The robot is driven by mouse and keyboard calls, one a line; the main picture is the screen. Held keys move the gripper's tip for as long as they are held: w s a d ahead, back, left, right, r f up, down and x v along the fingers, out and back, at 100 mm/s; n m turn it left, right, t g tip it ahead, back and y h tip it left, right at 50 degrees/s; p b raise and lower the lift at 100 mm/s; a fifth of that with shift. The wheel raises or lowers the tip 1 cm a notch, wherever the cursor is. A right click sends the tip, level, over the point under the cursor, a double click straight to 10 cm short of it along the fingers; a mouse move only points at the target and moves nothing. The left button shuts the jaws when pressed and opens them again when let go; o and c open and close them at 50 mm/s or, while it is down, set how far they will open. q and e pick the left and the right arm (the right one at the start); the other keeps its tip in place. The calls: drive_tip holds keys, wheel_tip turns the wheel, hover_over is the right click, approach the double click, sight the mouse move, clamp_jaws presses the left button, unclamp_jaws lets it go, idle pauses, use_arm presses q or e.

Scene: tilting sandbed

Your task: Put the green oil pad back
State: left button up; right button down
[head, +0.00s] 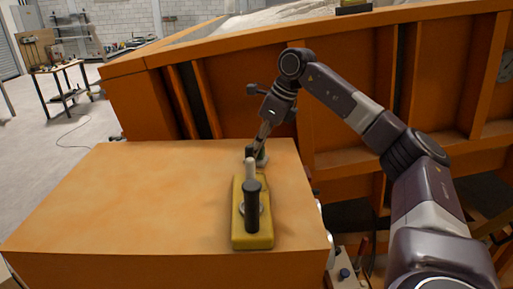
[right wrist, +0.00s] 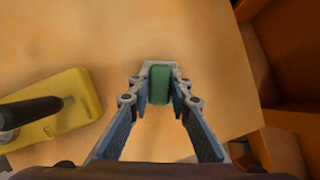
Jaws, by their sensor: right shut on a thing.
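The green oil pad (right wrist: 160,84) is a small green block between the fingertips of my right gripper (right wrist: 162,94), seen in the right wrist view. The fingers are shut on it. In the head view my right gripper (head: 259,149) reaches down over the far right part of the orange box top (head: 130,205), behind a yellow block. There the pad is mostly hidden, with a little dark green showing by the fingertips. I cannot tell whether the pad touches the surface. My left gripper is not in view.
The yellow block (head: 240,222) with an upright black handle (head: 253,205) stands near the box top's right edge; it also shows at the left of the right wrist view (right wrist: 75,85). The orange sandbed wall (head: 350,150) rises behind. The left part of the top is clear.

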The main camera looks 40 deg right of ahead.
drive_tip(key=shift+f, duration=0.2)
drive_tip(key=c, duration=1.8)
unclamp_jaws()
drive_tip(key=shift+o, duration=0.2)
drive_tip(key=shift+r, duration=0.6)
drive_tip(key=b+v, duration=0.1)
drive_tip(key=v, duration=1)
drive_tip(key=shift+s, duration=0.2)
